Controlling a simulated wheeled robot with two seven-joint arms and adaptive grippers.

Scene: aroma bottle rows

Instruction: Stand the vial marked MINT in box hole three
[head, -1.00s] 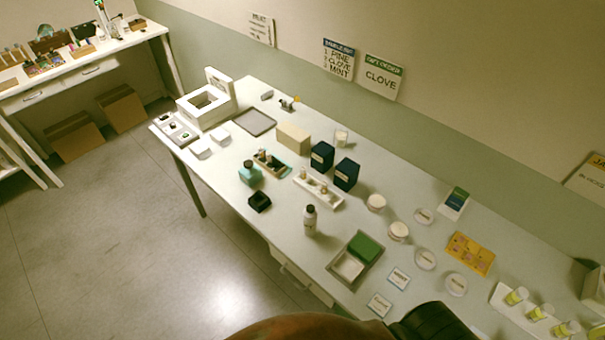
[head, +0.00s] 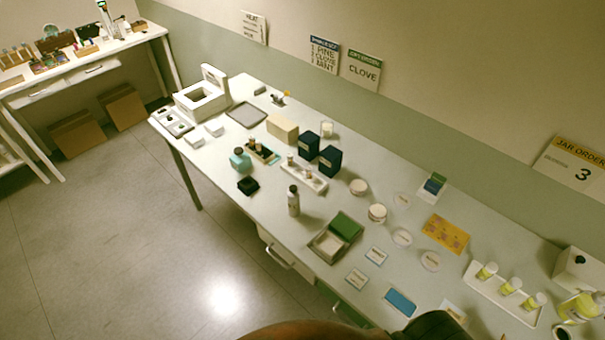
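No label reading MINT can be made out on any vial. Small vials stand in a white holed rack (head: 318,186) at mid-table. Several yellow-green vials (head: 510,286) stand on a white tray (head: 484,298) at the right. Neither gripper can be seen; only parts of my own body show at the bottom edge.
White round jars (head: 377,213) and cards fill the right half. The table front has drawers (head: 284,256).

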